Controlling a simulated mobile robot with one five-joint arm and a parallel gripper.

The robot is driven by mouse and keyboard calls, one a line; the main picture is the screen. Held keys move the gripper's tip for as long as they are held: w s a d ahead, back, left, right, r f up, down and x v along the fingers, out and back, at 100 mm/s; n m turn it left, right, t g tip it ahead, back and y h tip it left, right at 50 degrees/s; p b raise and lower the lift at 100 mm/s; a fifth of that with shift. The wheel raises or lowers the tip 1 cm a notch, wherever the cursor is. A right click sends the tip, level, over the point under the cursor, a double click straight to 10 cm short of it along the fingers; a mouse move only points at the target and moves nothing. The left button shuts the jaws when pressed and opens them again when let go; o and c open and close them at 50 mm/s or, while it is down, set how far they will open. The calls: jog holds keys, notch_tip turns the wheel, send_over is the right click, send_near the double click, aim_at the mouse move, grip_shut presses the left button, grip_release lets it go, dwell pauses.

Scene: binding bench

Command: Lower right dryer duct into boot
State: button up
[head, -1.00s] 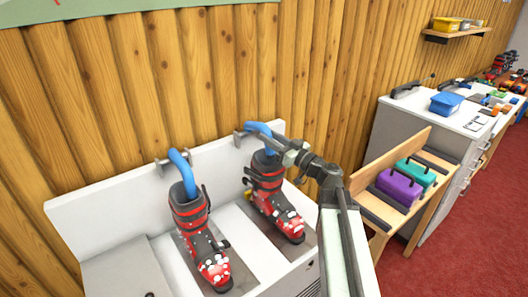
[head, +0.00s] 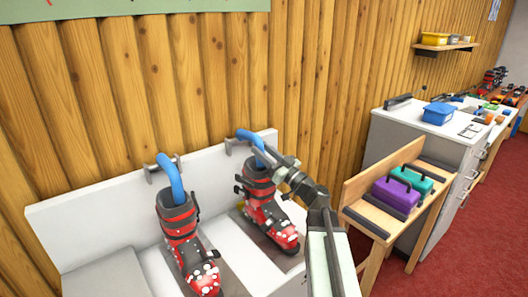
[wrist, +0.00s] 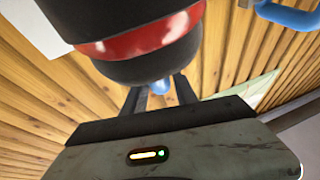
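The right dryer duct (head: 247,135) is a blue bent tube that runs from the back panel down to the right boot (head: 268,216), a red and black ski boot standing upright. My gripper (head: 264,157) is at the duct just above that boot's cuff and covers the duct's lower part. In the wrist view the boot's dark cuff (wrist: 150,66) fills the upper middle. A bit of blue duct (wrist: 160,87) shows between my two dark fingers (wrist: 160,95). The cuff hides the fingertips, so I cannot tell whether they grip it.
A left boot (head: 182,240) holds its own blue duct (head: 174,178). The white dryer back panel (head: 100,215) stands against the wooden wall. A wooden bench (head: 372,222) with purple (head: 397,196) and teal cases (head: 415,178) stands to the right, before a white cabinet.

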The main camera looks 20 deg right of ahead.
jog(key=shift+o, duration=1.1)
jog(key=shift+w, duration=0.1)
jog(key=b+v, duration=0.2)
jog(key=v, duration=0.6)
jog(key=shift+b, duration=0.4)
